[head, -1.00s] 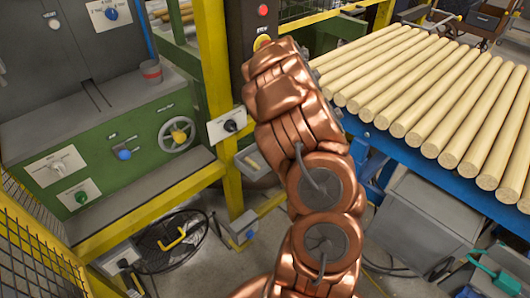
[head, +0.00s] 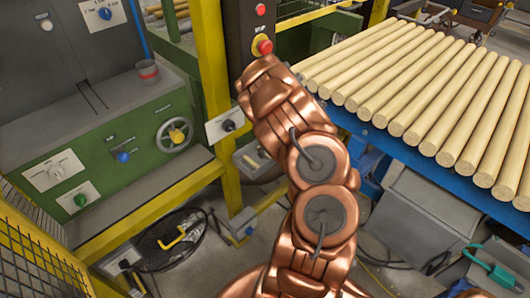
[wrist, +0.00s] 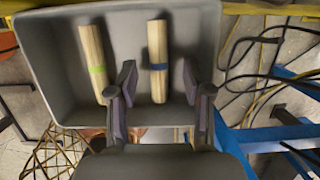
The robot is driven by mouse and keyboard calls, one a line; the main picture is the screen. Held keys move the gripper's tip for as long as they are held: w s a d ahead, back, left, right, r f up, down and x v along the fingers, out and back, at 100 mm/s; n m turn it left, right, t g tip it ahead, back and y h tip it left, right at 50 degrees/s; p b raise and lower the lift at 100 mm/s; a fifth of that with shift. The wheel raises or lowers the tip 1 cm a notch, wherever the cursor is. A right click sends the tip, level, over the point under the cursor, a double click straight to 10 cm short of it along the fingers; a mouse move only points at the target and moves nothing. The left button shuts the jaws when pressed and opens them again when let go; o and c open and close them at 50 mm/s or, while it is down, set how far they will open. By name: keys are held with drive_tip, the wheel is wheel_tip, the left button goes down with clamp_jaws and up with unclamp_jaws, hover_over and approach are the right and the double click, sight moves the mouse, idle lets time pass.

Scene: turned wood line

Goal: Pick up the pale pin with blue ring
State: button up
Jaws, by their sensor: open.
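The pale pin with blue ring (wrist: 157,42) lies in a grey tray (wrist: 55,62) in the wrist view, its length running up and down the picture. The blue ring is at its middle. My gripper (wrist: 159,70) is open, with one finger on each side of this pin in the picture. Clear gaps show between the pin and both fingers. I cannot tell how far the fingertips are above it. A second pale pin with a green ring (wrist: 96,69) lies to the left in the same tray, outside the left finger. My arm hides the gripper in the head view.
A yellow post (head: 212,80) and a red stop button (head: 264,46) stand close to my arm. A green machine (head: 110,150) is at left. A blue-framed rack of pale rods (head: 440,90) is at right. Black cables (wrist: 265,60) lie right of the tray.

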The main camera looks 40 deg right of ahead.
drive_tip(key=shift+w+f, duration=0.2)
drive_tip(key=shift+f, duration=0.25)
drive_tip(key=c, duration=0.9)
drive_tip(key=shift+a+r, duration=0.15)
drive_tip(key=shift+a, duration=0.05)
